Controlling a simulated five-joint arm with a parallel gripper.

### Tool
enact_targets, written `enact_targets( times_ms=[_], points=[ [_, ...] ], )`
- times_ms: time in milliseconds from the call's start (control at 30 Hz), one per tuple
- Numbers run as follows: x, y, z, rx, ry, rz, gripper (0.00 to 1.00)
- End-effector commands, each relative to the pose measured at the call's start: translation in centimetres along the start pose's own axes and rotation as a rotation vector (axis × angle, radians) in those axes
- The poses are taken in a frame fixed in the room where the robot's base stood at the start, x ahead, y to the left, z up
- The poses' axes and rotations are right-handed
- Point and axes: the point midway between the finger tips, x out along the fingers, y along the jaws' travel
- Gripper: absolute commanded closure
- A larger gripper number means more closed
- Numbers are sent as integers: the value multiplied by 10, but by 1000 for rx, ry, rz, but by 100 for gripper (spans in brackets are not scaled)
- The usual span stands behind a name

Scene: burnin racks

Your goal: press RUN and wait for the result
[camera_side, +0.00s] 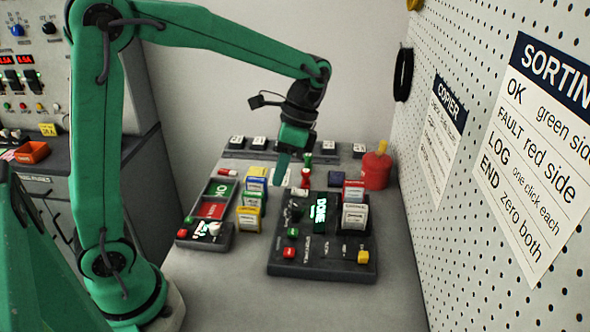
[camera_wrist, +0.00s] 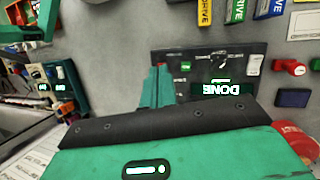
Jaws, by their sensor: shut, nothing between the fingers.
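The dark test console (camera_side: 318,262) sits on the grey bench, with a lit green display (camera_side: 319,212) reading DONE. The display also shows upside down in the wrist view (camera_wrist: 217,90). The console has a green button (camera_side: 293,233), a red button (camera_side: 289,253) and a yellow button (camera_side: 363,257); I cannot read which is marked RUN. Red and white cartridges (camera_side: 355,215) stand upright at its right side. My gripper (camera_side: 282,170) is shut and empty, raised above the bench behind the console. In the wrist view its fingers (camera_wrist: 158,82) are together, left of the green button (camera_wrist: 186,66).
Blue, green and yellow cartridges (camera_side: 248,218) stand left of the console. Beside them is a sorting tray (camera_side: 219,188) with green and red sides, and a small counter box (camera_side: 205,241). A red canister (camera_side: 376,171) stands back right. A pegboard wall (camera_side: 415,200) bounds the right.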

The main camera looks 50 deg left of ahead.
Motion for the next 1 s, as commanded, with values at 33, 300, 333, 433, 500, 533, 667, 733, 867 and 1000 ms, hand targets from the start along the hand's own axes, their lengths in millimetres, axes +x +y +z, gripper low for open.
enact_targets(
  times_ms=[33,300,333,433,500,533,667,733,867,1000],
  points=[
    [3,-3,-5,20,-23,16,100],
    [17,-14,-26,131,-132,103,100],
    [19,-14,-28,142,-143,113,100],
    [24,-17,-33,174,-172,140,100],
    [26,-19,-37,191,-187,154,100],
    [27,-20,-38,197,-192,159,100],
    [30,-21,-40,215,-208,175,100],
    [31,-21,-41,219,-212,179,100],
    [31,-21,-42,221,-213,180,100],
    [31,-21,-41,220,-213,180,100]
  ],
)
